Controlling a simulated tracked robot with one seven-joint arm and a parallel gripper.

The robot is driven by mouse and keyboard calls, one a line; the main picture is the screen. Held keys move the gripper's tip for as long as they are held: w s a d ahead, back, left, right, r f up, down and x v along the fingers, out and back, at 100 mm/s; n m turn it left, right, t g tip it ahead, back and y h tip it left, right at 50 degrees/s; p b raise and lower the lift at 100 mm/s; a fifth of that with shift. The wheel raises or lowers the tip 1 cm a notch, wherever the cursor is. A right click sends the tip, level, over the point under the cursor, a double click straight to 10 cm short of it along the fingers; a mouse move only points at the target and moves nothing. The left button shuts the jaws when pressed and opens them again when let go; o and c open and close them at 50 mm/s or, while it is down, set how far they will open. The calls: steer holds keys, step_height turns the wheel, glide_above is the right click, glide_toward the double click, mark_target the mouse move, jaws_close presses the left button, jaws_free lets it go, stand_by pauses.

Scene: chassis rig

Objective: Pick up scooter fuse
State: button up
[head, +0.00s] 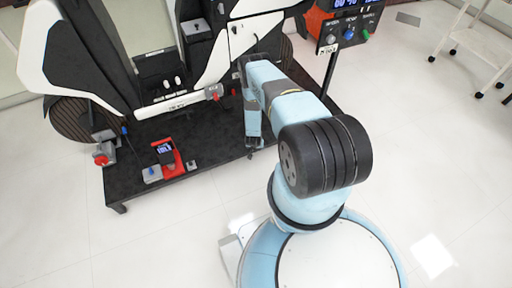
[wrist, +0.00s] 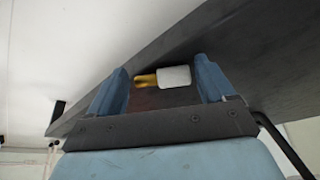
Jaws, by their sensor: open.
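A small fuse (wrist: 170,77) with a whitish body and yellow prongs shows in the wrist view, lying sideways in the gap between the two blue fingers of my gripper (wrist: 162,67). The fingers stand apart on both sides of it, and I cannot tell whether either touches it. In the head view my gripper (head: 254,141) points down at the dark platform, near its front edge. I cannot make out the fuse there; the arm and gripper may hide it.
The black platform (head: 205,158) carries a large white and black scooter chassis (head: 98,55). A control panel (head: 345,33) and white cart (head: 478,42) stand right. Floor in front is clear.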

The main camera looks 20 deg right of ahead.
steer(key=shift+w+a+r, duration=0.1)
steer(key=shift+a, duration=0.1)
steer(key=v, duration=1.3)
steer(key=shift+r, duration=0.25)
steer(key=shift+d, duration=0.15)
